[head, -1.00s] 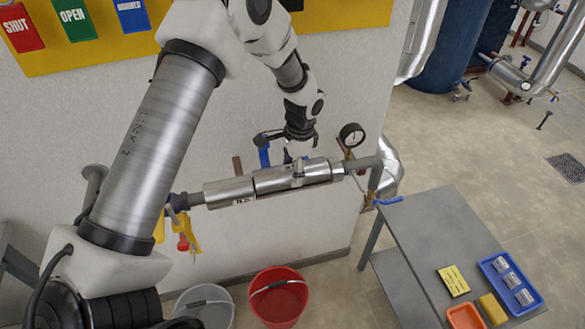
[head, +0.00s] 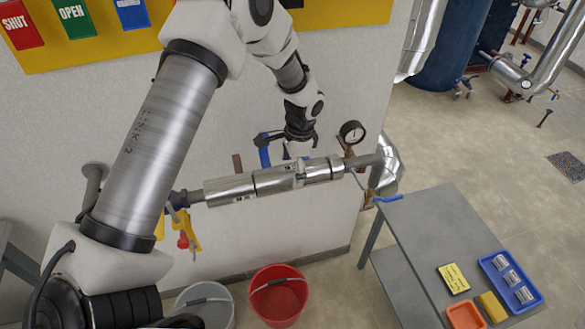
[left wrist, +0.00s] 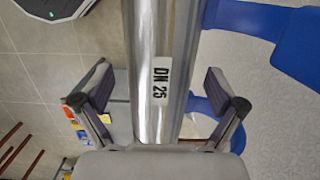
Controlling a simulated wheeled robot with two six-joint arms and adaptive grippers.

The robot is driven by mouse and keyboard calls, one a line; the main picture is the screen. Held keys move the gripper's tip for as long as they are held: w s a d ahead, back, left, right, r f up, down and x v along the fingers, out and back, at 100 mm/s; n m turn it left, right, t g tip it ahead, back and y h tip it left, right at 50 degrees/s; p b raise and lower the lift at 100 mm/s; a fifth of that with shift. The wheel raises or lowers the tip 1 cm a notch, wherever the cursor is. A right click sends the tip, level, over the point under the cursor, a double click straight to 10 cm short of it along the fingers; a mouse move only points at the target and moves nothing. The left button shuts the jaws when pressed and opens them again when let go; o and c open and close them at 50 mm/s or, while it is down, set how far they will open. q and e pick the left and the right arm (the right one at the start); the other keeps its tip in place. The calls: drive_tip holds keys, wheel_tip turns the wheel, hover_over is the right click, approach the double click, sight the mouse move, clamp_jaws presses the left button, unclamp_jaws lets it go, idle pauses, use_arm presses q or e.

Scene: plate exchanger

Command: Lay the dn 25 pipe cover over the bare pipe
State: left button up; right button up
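The DN 25 pipe cover (head: 275,181) is a shiny metal half-shell lying along the pipe run by the wall. In the left wrist view the cover (left wrist: 142,60) bears a "DN 25" label and runs between my fingers. My left gripper (head: 300,152) is just above the cover in the head view. In the left wrist view the gripper (left wrist: 162,105) is open, its fingers on either side of the cover with gaps showing. The pipe beneath is hidden, so I cannot tell how fully the cover sits. My right gripper is out of view.
Another metal cover (head: 228,190) is on the pipe to the left. A gauge (head: 352,132) and a blue lever (head: 388,199) are at the right. Red (head: 279,311) and grey buckets stand below. A grey table (head: 420,235) carries a blue tray (head: 537,301) and small items.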

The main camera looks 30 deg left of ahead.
use_arm(q)
wheel_tip(320, 180, up, 12)
drive_tip(key=w, duration=0.1)
drive_tip(key=shift+d, duration=0.45)
drive_tip(key=shift+w, duration=0.1)
idle(0.5)
